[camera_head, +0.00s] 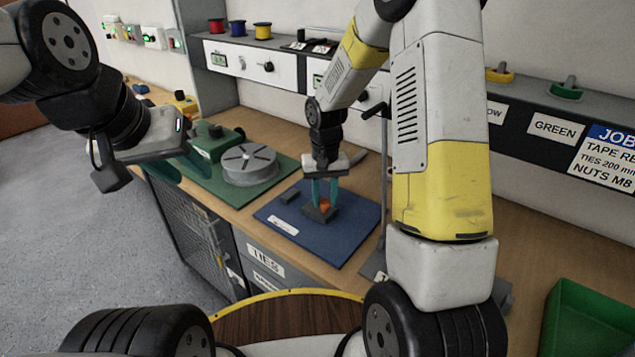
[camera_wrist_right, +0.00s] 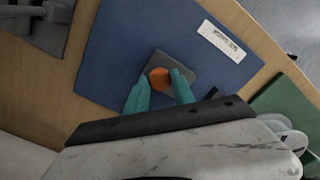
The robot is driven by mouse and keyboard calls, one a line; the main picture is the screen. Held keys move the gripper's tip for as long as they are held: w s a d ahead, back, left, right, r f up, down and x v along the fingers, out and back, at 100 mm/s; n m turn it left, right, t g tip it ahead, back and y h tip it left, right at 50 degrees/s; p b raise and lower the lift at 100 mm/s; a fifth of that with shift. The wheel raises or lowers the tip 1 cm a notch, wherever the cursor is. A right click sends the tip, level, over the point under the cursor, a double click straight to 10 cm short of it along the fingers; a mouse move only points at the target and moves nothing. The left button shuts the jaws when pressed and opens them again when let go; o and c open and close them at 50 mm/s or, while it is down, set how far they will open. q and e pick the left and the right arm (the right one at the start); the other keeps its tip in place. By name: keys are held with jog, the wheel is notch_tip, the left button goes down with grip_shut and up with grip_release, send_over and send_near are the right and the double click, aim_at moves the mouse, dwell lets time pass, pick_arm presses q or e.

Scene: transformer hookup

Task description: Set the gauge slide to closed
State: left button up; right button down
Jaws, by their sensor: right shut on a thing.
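A blue board (camera_head: 345,237) lies on the wooden bench and carries a dark grey block with an orange knob (camera_head: 325,205), which appears to be the gauge slide. In the right wrist view the round orange knob (camera_wrist_right: 159,78) sits on the grey block (camera_wrist_right: 178,66). My right gripper (camera_head: 323,197) points down with its teal fingers closed on the knob from both sides. Its fingertips (camera_wrist_right: 158,86) also show in the wrist view. My left gripper (camera_head: 180,168) hangs at the left, away from the board, with its teal fingers apart and empty. No marking for closed is readable.
A green board (camera_head: 215,173) with a grey round disc (camera_head: 250,162) stands left of the blue board. A small dark block (camera_head: 290,196) and a white label (camera_head: 283,225) are on the blue board. A green bin (camera_head: 590,325) is at the lower right.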

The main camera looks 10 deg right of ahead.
aim_at(308, 203)
dwell(0.8)
jog(key=shift+w+a+r, duration=0.1)
jog(key=shift+w+a, duration=1.9)
jog(key=c, duration=1.1)
grip_release()
jog(key=shift+w+a, duration=0.1)
jog(key=shift+o, duration=0.2)
notch_tip(308, 203, up, 8)
jog(key=shift+f, duration=0.2)
